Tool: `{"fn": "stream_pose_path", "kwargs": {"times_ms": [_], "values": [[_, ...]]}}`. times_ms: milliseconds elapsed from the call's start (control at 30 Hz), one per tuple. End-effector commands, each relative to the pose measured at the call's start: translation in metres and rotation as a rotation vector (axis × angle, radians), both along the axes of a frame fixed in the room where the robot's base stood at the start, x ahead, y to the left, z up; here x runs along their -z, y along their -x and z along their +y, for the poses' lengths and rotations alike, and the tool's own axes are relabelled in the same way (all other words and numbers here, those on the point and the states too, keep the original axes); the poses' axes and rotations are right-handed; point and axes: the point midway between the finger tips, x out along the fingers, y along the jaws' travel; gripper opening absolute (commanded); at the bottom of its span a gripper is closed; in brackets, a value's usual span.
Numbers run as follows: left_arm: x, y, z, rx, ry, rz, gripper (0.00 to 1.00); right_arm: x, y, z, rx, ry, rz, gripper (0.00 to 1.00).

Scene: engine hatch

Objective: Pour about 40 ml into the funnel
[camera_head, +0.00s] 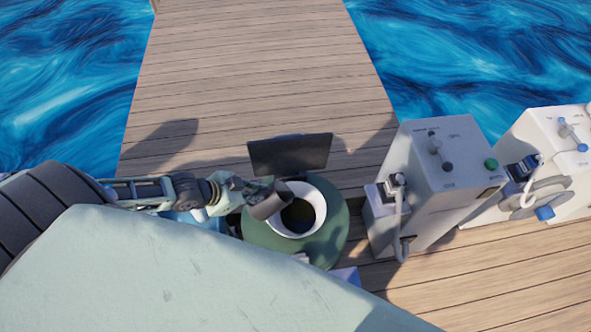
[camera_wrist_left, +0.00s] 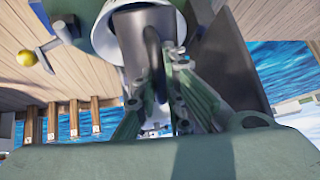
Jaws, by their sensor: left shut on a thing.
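My left gripper (camera_head: 240,192) is shut on a dark grey jug (camera_head: 267,202). In the left wrist view the jug (camera_wrist_left: 132,38) has its handle between the gripper's fingers (camera_wrist_left: 162,95). The jug is tilted, with its mouth end over the left rim of a white funnel (camera_head: 318,200). The funnel is wide and round, with a dark inside, and sits on a green rounded body (camera_head: 337,238). The funnel's rim also shows behind the jug in the wrist view (camera_wrist_left: 104,45). Any liquid or stream cannot be made out. My right gripper is not in view.
A dark upright panel (camera_head: 290,155) stands just behind the funnel. Two white machines (camera_head: 440,180) with knobs and hoses stand to the right. A wooden dock (camera_head: 250,70) stretches away clear, with blue water (camera_head: 60,80) on both sides.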

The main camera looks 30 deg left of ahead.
Motion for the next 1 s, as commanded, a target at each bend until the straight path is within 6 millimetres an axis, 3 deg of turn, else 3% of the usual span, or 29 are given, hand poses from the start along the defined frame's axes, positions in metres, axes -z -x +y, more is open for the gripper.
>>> {"fn": "stream_pose_path", "kwargs": {"times_ms": [267, 1000], "values": [[0.003, 0.001, 0.001, 0.0, 0.008, -0.01, 0.0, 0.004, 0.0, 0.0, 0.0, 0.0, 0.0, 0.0], [0.025, 0.023, 0.022, -0.002, 0.22, -0.234, 0.0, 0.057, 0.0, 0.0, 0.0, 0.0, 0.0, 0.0]]}}
